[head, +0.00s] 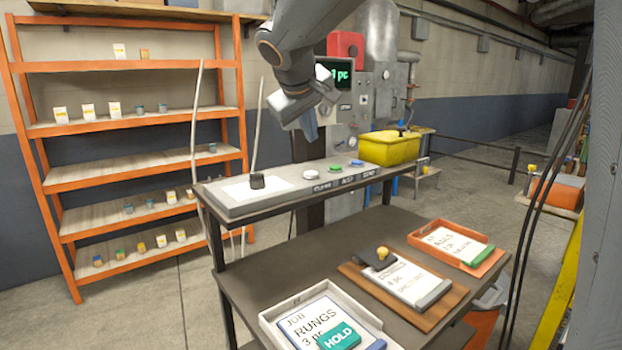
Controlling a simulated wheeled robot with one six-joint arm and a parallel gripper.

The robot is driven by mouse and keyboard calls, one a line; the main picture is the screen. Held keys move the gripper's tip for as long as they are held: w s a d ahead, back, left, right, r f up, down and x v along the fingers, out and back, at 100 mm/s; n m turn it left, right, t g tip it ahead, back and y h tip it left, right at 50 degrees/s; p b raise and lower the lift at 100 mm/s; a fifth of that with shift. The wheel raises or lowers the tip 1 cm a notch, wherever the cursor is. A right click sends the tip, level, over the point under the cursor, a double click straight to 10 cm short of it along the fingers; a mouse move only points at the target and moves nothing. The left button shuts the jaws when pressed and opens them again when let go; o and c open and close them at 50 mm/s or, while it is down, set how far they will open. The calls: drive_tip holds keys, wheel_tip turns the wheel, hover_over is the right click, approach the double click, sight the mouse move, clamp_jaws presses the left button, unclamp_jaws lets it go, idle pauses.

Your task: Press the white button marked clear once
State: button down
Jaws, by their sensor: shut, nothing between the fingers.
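The white button (311,174) sits at the left of a row of buttons on a raised grey shelf, with a dark label strip (345,183) along the shelf edge in front of it. The label under it appears to read CLEAR. A green button (337,169) and a blue button (357,163) stand to its right. My gripper (309,132) hangs above and slightly behind the white button, pointing down, apart from it. Its fingers are together and hold nothing. A screen (341,75) behind shows green text, partly hidden by my arm, ending in "pc".
A yellow bin (390,148) is behind the shelf at right. Below, the table holds a white tray (270,320), a clipboard (352,275) and an orange tray (420,237). An orange rack (130,66) stands at left.

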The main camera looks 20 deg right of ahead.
sight(310, 174)
drive_tip(key=shift+f+b, duration=2)
drive_tip(key=shift+f, duration=0.9)
drive_tip(key=shift+f, duration=0.2)
drive_tip(key=shift+f+b, duration=0.25)
drive_tip(key=shift+b, duration=0.25)
drive_tip(key=shift+f+b, duration=0.35)
drive_tip(key=shift+b, duration=0.05)
drive_tip(key=shift+r, duration=0.1)
idle(0.3)
drive_tip(key=shift+r+p, duration=0.55)
drive_tip(key=shift+r, duration=0.15)
drive_tip(key=shift+r+p, duration=1.75)
drive_tip(key=shift+r, duration=0.75)
